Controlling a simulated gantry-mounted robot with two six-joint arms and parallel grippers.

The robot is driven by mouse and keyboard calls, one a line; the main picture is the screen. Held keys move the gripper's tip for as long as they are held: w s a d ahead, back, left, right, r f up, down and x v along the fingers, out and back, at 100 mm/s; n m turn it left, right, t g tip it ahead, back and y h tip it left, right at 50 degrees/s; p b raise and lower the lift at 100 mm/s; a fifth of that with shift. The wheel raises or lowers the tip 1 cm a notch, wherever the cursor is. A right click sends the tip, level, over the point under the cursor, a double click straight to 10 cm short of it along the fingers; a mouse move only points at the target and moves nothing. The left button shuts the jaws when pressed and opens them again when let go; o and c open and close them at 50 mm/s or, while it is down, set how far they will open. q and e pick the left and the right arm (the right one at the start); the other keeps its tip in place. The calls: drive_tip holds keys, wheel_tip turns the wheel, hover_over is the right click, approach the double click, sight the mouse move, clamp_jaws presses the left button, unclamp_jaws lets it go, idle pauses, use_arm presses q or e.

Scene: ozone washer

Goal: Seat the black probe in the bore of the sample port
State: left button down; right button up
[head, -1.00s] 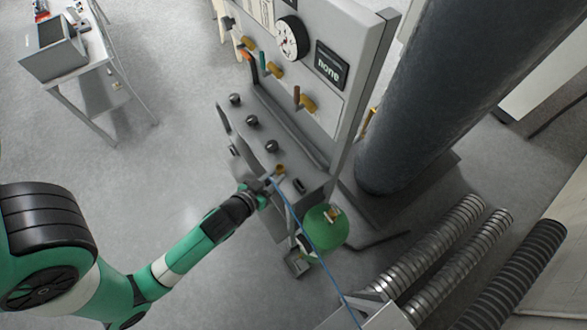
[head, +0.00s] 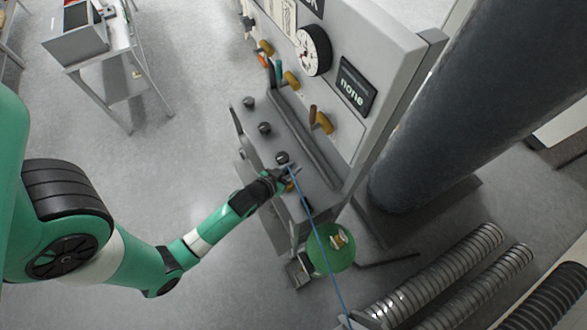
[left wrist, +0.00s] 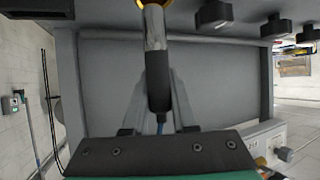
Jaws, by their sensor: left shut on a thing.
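My left gripper (left wrist: 157,85) is shut on the black probe (left wrist: 158,78). The probe has a bright metal shaft that points up in the left wrist view. A blue cable (left wrist: 160,122) leaves its rear end and trails down to the lower edge in the head view. The brass sample port (left wrist: 144,2) is cut off at the top of the left wrist view. The shaft reaches its rim; I cannot tell whether the tip is inside the bore. In the head view my left gripper (head: 282,178) is at the cabinet's ledge and mostly covers the port. My right gripper is not in view.
Black knobs (head: 264,128) line the ledge beside the port. The upright panel (head: 352,120) with a gauge (head: 313,50) and valve handles rises behind. A green round vessel (head: 330,250) stands close below right. A large dark pipe (head: 455,105) is at the right.

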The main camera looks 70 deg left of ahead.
use_arm(q)
drive_tip(key=f+b, duration=0.4)
drive_tip(key=shift+w+a, duration=0.25)
drive_tip(key=shift+a, duration=0.05)
drive_tip(key=shift+d+f, duration=0.1)
drive_tip(key=shift+r, duration=0.2)
drive_tip(key=shift+f, duration=0.25)
drive_tip(key=c, duration=0.7)
unclamp_jaws()
drive_tip(key=shift+r, duration=0.1)
